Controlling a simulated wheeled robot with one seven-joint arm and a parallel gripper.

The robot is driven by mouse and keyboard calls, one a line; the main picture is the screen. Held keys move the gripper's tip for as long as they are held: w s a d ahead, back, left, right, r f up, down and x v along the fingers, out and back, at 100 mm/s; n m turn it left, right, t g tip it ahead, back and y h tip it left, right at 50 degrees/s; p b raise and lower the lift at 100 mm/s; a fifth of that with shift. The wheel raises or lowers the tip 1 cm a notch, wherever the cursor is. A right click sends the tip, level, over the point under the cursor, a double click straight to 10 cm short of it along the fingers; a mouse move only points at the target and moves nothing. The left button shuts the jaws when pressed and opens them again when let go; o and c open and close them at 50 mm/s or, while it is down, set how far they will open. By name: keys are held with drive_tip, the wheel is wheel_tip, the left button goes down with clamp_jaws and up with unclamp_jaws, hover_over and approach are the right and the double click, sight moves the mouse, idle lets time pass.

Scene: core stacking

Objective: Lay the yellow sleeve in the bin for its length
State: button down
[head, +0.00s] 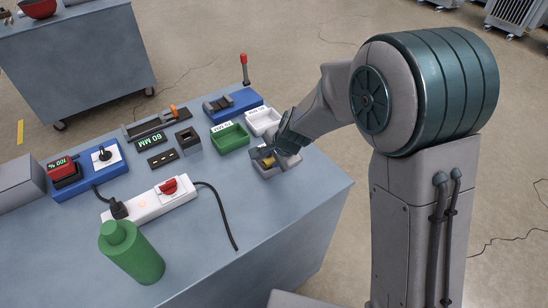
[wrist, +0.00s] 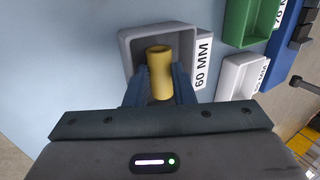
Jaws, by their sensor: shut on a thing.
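The yellow sleeve (wrist: 160,75) is held between the two fingers of my gripper (wrist: 160,88). It stands over the open grey bin (wrist: 130,42), which has a 60 MM label (wrist: 203,63). The sleeve's far end overlaps the bin's inside in the wrist view; I cannot tell whether it touches the floor. In the head view my gripper (head: 265,152) is at the grey bin (head: 284,166) near the table's right edge, and only a bit of the yellow sleeve (head: 268,161) shows. A green display (head: 162,139) reads 60 MM.
A green bin (head: 229,137) and a white bin (head: 262,120), both labelled, stand just behind the grey one. A caliper-like tool (head: 150,123), a black block (head: 188,141), a power strip (head: 153,203) with a cable and a green bottle (head: 132,254) are to the left.

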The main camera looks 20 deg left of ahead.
drive_tip(key=shift+s+d+f+b, duration=0.15)
drive_tip(key=shift+s+f+b, duration=0.15)
drive_tip(key=shift+f, duration=0.3)
drive_tip(key=c, duration=1.5)
unclamp_jaws()
drive_tip(key=shift+f, duration=0.1)
drive_tip(key=shift+r+p, duration=0.5)
drive_tip(key=v, duration=0.4)
drive_tip(key=p+v, duration=0.1)
drive_tip(key=v, duration=0.7)
drive_tip(key=shift+w+r, duration=0.2)
drive_tip(key=shift+r, duration=0.1)
drive_tip(key=s+d+r+n+h, duration=0.1)
drive_tip(key=s+d+n, duration=0.1)
drive_tip(key=s+d, duration=0.3)
drive_tip(key=s+d+r+n+h, duration=0.1)
drive_tip(key=s+d, duration=0.4)
drive_tip(key=d, duration=0.6)
drive_tip(key=s+d+r+n+h, duration=0.2)
drive_tip(key=s+d+n, duration=0.3)
drive_tip(key=d, duration=0.4)
drive_tip(key=shift+s+d+r, duration=0.15)
drive_tip(key=shift+s+r, duration=0.5)
drive_tip(key=shift+r, duration=0.05)
